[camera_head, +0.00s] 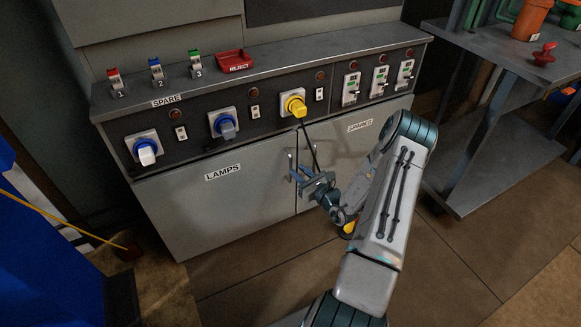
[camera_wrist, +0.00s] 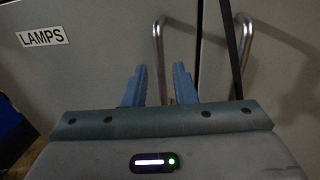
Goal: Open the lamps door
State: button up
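The lamps door (camera_head: 225,200) is the left grey cabinet door under the console, with a LAMPS label. It looks shut. The door also fills the left of the wrist view (camera_wrist: 80,75). Its metal bar handle (camera_wrist: 157,40) stands upright near the door's right edge. My gripper (camera_head: 299,174) is in front of this handle. In the wrist view my gripper (camera_wrist: 160,70) has its two blue fingers apart, with the handle showing in line with the gap between them. I cannot tell whether the fingers reach around the bar. Nothing is held.
The spares door (camera_head: 350,140) is to the right, with its own handle (camera_wrist: 245,45). A metal shelf table (camera_head: 500,70) stands at the right. The floor before the lamps door is clear.

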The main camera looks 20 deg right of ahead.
aim_at(291, 165)
jog(key=b+x, duration=0.1)
jog(key=x, duration=0.4)
jog(key=shift+w+a, duration=0.1)
jog(key=shift+w, duration=0.05)
grip_shut()
